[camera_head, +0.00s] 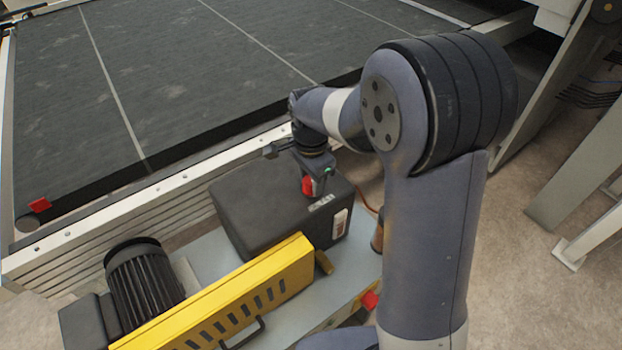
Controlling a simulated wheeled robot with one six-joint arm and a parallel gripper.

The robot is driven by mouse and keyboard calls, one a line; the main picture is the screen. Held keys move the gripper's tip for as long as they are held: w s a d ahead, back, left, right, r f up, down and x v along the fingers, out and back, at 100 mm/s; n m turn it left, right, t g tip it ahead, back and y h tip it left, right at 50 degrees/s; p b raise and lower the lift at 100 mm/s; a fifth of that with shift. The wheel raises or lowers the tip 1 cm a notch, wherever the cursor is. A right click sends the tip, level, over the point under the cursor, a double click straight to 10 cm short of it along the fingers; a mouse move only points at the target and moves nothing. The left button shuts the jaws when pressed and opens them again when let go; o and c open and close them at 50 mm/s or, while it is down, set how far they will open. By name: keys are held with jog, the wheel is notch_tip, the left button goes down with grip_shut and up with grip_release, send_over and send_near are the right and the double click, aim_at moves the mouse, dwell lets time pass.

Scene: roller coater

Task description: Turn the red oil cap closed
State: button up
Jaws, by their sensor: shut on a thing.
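The red oil cap (308,186) sits on top of a dark grey box-shaped housing (250,205), near its right end. My gripper (315,188) comes down from above and is shut on the cap. The gripper body and one finger hide part of the cap. I cannot tell from this view how far the cap is turned.
A yellow slotted guard (225,300) stands in front of the housing, with a black motor (146,278) to its left. A conveyor belt (180,80) with a metal side rail lies behind. A small red part (370,300) is at the lower right.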

jog(key=o, duration=1)
notch_tip(320, 180, up, 11)
jog(key=shift+f+b, duration=0.1)
jog(key=shift+b, duration=0.2)
notch_tip(320, 180, down, 11)
jog(key=shift+r+p, duration=0.1)
jog(key=shift+p, duration=0.2)
dwell(0.4)
